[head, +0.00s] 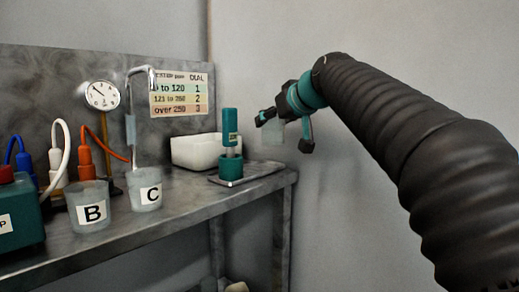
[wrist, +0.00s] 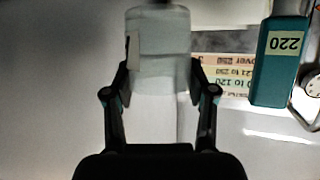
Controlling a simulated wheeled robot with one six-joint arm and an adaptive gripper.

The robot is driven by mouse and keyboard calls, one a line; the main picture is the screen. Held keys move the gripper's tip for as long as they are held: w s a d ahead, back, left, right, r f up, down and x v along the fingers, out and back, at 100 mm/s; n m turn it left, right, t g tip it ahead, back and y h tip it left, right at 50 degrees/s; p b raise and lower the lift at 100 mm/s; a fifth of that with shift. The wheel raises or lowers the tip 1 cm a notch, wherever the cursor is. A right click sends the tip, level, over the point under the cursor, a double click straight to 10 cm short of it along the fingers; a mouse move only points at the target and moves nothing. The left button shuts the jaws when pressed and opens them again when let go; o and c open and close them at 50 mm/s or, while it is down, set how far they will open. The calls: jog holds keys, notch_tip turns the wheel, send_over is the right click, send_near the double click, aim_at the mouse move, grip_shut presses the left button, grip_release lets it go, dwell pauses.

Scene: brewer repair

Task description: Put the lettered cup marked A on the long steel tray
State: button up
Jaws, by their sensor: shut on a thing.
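In the wrist view the cup (wrist: 160,60) sits between the two fingers. A pale label shows edge-on at its left side, and its letter cannot be read. A flat grey metal tray (head: 266,175) lies at the right end of the bench, below and left of the held cup. I cannot tell if this is the long steel tray.
Cups marked B (head: 90,212) and C (head: 147,196) stand on the grey bench (head: 185,203). A white bin (head: 195,152), a bent metal pipe (head: 136,120) and a dial gauge (head: 102,95) are behind. Cables and a teal box (head: 22,215) fill the left. The space right of the bench is clear.

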aim_at(271, 138)
jog(key=shift+w+a+f+b, duration=0.3)
jog(key=shift+w+a+f, duration=0.2)
jog(key=shift+f, duration=0.6)
jog(key=shift+w+a+f+b, duration=0.25)
jog(key=shift+w+a+f, duration=0.3)
jog(key=shift+f, duration=0.6)
jog(key=shift+w+a+f+b, duration=0.35)
jog(key=shift+a+f, duration=0.3)
jog(key=shift+f, duration=0.45)
jog(key=shift+f, duration=0.2)
jog(key=o, duration=1.2)
jog(key=shift+r, duration=0.15)
jog(key=shift+s+d+r, duration=0.1)
jog(key=shift+s+r, duration=0.05)
jog(key=v, duration=1.1)
jog(key=shift+s+d+r, duration=0.1)
jog(key=shift+s+r, duration=0.05)
jog(key=shift+s, duration=0.15)
